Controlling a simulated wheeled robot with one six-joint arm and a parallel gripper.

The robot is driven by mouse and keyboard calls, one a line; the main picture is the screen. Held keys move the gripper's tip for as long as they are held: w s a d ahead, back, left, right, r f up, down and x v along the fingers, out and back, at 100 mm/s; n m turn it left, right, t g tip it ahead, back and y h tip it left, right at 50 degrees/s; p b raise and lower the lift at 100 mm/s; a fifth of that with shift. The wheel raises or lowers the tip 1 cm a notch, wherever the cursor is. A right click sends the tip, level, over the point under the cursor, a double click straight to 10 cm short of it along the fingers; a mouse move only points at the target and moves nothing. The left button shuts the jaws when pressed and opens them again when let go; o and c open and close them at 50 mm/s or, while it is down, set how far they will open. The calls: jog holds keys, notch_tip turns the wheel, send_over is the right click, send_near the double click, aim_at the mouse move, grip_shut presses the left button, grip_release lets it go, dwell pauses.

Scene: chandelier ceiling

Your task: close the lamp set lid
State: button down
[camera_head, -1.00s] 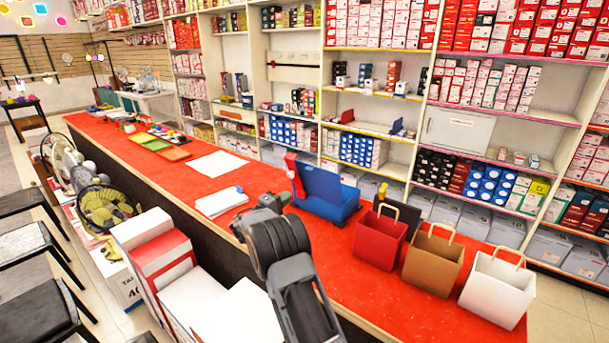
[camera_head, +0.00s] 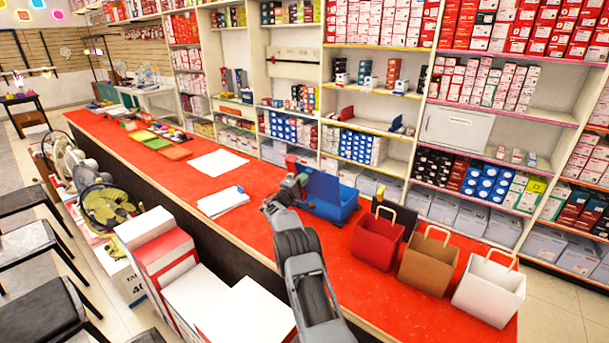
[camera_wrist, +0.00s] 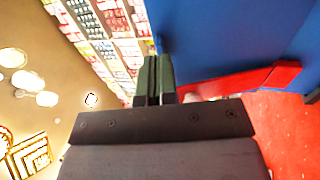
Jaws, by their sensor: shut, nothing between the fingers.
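The blue lamp set box (camera_head: 335,211) sits on the red counter, with its blue lid (camera_head: 322,186) standing raised. My gripper (camera_head: 300,181) is at the left side of the box, close to the lid, and partly covers that side. In the wrist view my gripper (camera_wrist: 153,75) has its two dark green fingers together with nothing between them. A large blue surface of the lamp set (camera_wrist: 240,35) fills the upper right there, with a red part (camera_wrist: 240,84) below it. I cannot tell whether the fingers touch the lid.
Red (camera_head: 377,240), brown (camera_head: 428,264) and white (camera_head: 488,289) paper bags stand right of the box on the red counter (camera_head: 265,240). White papers (camera_head: 222,201) lie to its left. Stocked shelves rise behind. White and red boxes (camera_head: 160,245) stand at the counter's near side.

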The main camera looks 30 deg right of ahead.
jog(key=shift+w+d+r, duration=0.15)
jog(key=shift+w+d, duration=0.1)
jog(key=shift+d, duration=0.4)
